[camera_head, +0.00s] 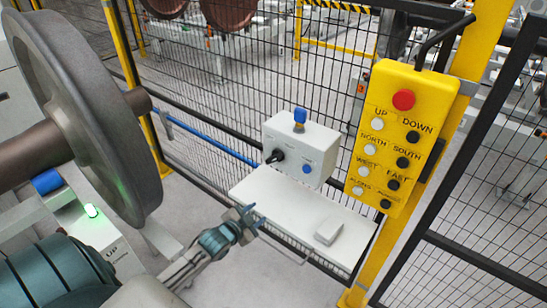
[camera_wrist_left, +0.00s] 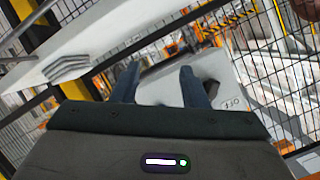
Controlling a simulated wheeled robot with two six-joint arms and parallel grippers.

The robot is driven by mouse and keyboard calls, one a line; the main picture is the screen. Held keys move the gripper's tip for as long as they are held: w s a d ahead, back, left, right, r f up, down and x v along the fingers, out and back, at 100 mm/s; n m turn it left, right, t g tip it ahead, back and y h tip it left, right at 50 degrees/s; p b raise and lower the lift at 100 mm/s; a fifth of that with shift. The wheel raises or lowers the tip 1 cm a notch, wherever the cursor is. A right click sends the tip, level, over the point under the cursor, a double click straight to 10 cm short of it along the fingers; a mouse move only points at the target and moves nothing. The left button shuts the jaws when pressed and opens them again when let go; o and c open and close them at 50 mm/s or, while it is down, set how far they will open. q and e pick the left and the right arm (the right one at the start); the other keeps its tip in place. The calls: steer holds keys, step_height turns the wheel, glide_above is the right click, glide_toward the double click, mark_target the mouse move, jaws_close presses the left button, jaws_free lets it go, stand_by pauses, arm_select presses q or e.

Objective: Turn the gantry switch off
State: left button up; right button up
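A pale grey control box (camera_head: 322,142) stands at the back of the white shelf in the head view. A black switch handle (camera_head: 275,156) sticks out of the left of its face, with a blue button (camera_head: 306,168) to the right. My right gripper is not in view.
The white shelf (camera_head: 290,206) carries a small grey block (camera_head: 328,231). A yellow pendant (camera_head: 405,140) with a red button hangs on a yellow post at right. A large wheel (camera_head: 85,115) stands at left. Black mesh fencing is behind the box.

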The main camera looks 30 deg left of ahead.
mark_target(272, 160)
arm_select(q)
steer(key=w+a+r+m+t+b, duration=0.1)
steer(key=w+r+b, duration=0.1)
steer(key=w+r, duration=0.1)
steer(key=w+a+r+m+t+b, duration=0.1)
steer(key=w+r+b, duration=0.2)
steer(key=w, duration=0.1)
steer(key=w+a+r+m+t+h+b, duration=0.1)
steer(key=w+a+r+t+b, duration=0.1)
steer(key=w+r+b, duration=0.1)
steer(key=shift+w+r, duration=0.2)
steer(key=shift+w, duration=0.15)
steer(key=w, duration=0.3)
steer(key=w+b, duration=0.1)
steer(key=shift+w+d+r, duration=0.2)
steer(key=shift+w+d, duration=0.05)
steer(key=shift+w, duration=0.55)
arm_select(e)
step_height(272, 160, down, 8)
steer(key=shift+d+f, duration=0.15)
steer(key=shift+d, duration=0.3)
arm_select(q)
steer(key=c, duration=0.7)
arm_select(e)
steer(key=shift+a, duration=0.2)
